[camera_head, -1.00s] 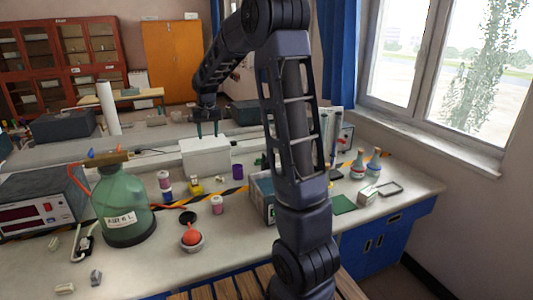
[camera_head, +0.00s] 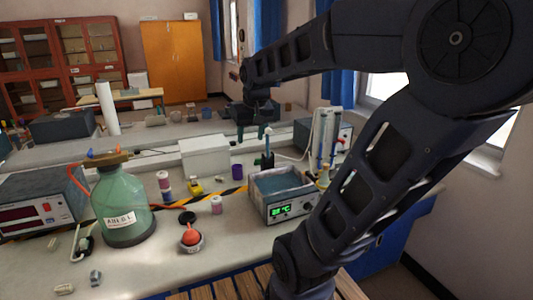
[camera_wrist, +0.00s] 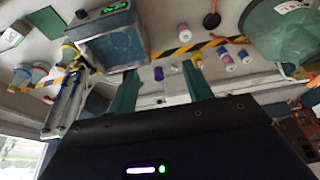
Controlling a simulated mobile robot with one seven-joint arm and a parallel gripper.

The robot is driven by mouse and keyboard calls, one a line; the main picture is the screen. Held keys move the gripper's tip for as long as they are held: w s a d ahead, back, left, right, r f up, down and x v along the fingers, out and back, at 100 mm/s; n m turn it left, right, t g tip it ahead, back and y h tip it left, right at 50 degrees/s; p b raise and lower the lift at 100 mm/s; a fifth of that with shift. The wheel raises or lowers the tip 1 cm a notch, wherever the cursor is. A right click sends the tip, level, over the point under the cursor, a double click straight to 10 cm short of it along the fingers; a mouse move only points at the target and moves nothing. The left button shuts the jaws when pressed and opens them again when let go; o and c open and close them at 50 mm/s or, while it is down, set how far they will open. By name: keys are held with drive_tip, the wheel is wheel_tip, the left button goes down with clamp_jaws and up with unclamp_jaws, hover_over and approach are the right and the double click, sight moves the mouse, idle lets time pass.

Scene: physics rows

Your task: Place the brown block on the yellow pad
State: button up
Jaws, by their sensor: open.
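My gripper (camera_head: 251,134) is open and empty, held high above the bench behind the water bath. In the wrist view its two green fingers (camera_wrist: 160,70) stand apart, with nothing held between them. A small yellow item (camera_head: 195,187) lies on the bench between the vials and the white box; I cannot tell whether it is the yellow pad. A brown piece (camera_head: 108,159) sits across the top of the green jar. My arm covers the right part of the bench in the head view.
The water bath (camera_head: 284,193) stands near the middle. A purple cup (camera_head: 237,171), vials (camera_head: 217,205), a red bulb (camera_head: 191,236) and a large green jar (camera_head: 124,208) stand left of it. The wrist view shows a green pad (camera_wrist: 42,24) and flasks (camera_wrist: 22,75).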

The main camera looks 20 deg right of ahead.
drive_tip(key=s+d+f, duration=0.1)
drive_tip(key=s+f, duration=0.1)
drive_tip(key=s, duration=0.7)
drive_tip(key=shift+s+d+f+t, duration=0.15)
drive_tip(key=shift+d+f+t, duration=0.15)
drive_tip(key=shift+t, duration=0.1)
